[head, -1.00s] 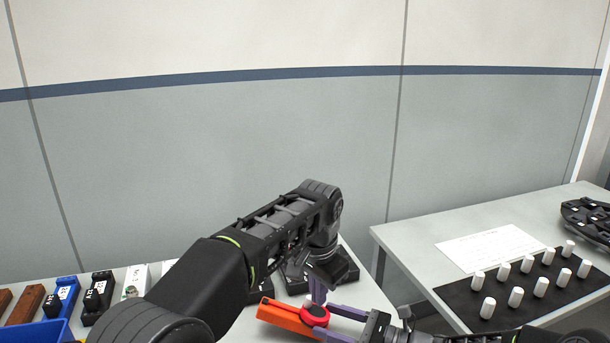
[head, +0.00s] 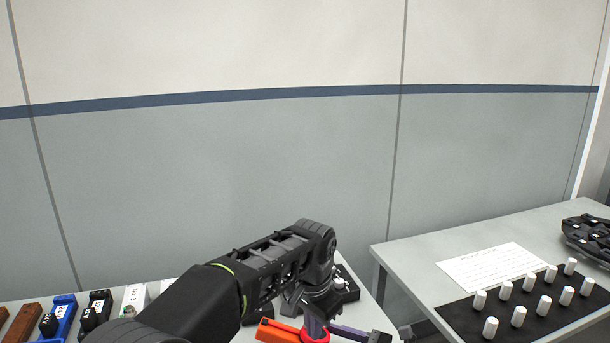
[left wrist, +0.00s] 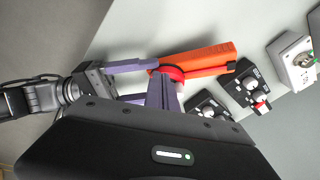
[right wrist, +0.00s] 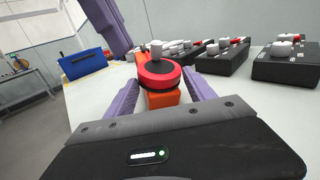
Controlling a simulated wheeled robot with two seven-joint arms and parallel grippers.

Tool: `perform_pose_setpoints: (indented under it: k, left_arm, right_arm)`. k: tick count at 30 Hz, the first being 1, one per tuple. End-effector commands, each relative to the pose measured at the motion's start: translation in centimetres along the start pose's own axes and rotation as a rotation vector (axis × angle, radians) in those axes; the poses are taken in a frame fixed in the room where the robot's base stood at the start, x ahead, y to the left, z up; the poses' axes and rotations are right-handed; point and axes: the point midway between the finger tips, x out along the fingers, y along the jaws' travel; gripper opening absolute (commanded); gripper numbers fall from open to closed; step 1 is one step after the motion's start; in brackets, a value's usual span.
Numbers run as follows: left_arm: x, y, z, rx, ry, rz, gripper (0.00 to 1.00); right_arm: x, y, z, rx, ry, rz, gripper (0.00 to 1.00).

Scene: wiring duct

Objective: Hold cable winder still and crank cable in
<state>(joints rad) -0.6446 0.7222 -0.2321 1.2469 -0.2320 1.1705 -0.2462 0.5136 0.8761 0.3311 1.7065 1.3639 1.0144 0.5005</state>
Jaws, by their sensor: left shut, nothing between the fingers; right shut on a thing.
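The cable winder has an orange body (head: 277,331) and a red round drum (head: 315,337) at the bottom edge of the head view. In the right wrist view its red drum (right wrist: 160,74) carries an upright grey crank knob (right wrist: 156,49). My right gripper (right wrist: 162,97) is shut on the winder, one purple finger on each side. My left gripper (head: 314,326) is shut and empty close above the drum. In the left wrist view its fingers (left wrist: 163,92) partly hide the drum (left wrist: 172,72). In the right wrist view the left gripper appears beside the knob, apart from it. I see no cable.
Black boxes with knobs (right wrist: 286,63) stand on the table beyond the winder. A blue bin (right wrist: 87,62) is at its far side. In the head view, a side table (head: 420,255) at right holds a black mat with several white pegs (head: 490,327).

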Motion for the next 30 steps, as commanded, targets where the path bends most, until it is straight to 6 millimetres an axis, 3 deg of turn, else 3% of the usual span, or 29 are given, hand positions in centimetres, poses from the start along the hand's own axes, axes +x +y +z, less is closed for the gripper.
perform_pose_setpoints:
  k: [30]
  left_arm:
    - [0.48, -0.44, -0.82, 0.0, 0.0, 0.0, 0.0]
  right_arm:
    - [-0.09, 0.02, -0.33, 0.003, 0.006, -0.001, 0.11]
